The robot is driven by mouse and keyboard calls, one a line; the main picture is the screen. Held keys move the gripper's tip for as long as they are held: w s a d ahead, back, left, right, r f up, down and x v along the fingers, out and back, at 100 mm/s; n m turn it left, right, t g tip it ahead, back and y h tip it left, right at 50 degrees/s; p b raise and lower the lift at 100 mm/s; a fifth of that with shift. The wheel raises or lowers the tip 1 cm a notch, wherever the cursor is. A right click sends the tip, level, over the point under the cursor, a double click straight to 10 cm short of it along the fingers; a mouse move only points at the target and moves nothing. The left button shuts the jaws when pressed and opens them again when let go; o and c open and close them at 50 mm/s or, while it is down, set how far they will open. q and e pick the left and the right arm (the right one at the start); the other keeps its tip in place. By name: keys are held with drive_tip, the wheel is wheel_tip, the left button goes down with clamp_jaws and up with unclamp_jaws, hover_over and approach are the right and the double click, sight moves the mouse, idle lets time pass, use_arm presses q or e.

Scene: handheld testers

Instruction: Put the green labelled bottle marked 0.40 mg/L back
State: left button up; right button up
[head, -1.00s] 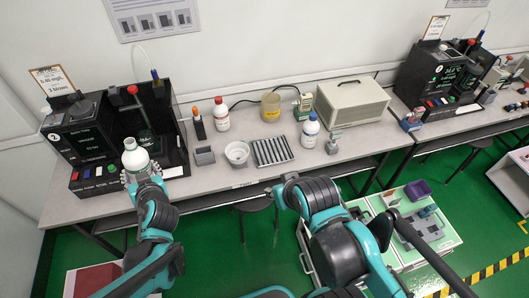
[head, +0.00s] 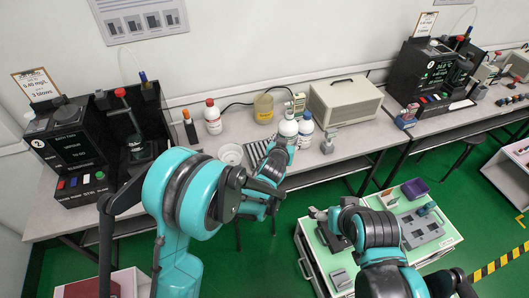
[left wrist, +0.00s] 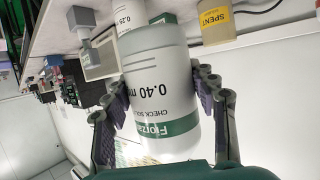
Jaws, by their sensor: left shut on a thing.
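The white bottle with a grey cap (head: 288,127) has a green band and reads 0.40 mg/L in the left wrist view (left wrist: 158,90). My left gripper (head: 277,150) is shut on it, one finger on each side of its body, over the bench by the metal rack. It looks upright in the head view; I cannot tell whether its base touches the bench. A blue-capped bottle (head: 306,128) stands close beside it; a bottle marked 0.25 (left wrist: 130,14) shows behind it in the left wrist view.
The slotted rack (head: 256,152) is partly hidden by my left arm. A yellowish beaker (head: 264,108), marked SPENT in the left wrist view (left wrist: 218,20), a red-capped bottle (head: 213,118), a white bowl (head: 231,154) and a beige box (head: 345,100) stand nearby.

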use_arm(q)
drive_tip(key=w+a+f+b, duration=0.1)
drive_tip(key=w+a+f, duration=0.1)
drive_tip(key=w+a+f+b, duration=0.1)
drive_tip(key=w+a+f, duration=0.1)
drive_tip(key=w+a, duration=0.1)
drive_tip(key=w+a+f+b, duration=0.2)
drive_tip(key=a, duration=0.1)
drive_tip(key=shift+w+a+f, duration=0.15)
drive_tip(key=shift+f, duration=0.2)
wheel_tip(320, 180, down, 4)
drive_tip(key=shift+f+b, duration=0.1)
drive_tip(key=shift+b, duration=1)
drive_tip(key=o, duration=1.6)
drive_tip(key=shift+o, duration=0.2)
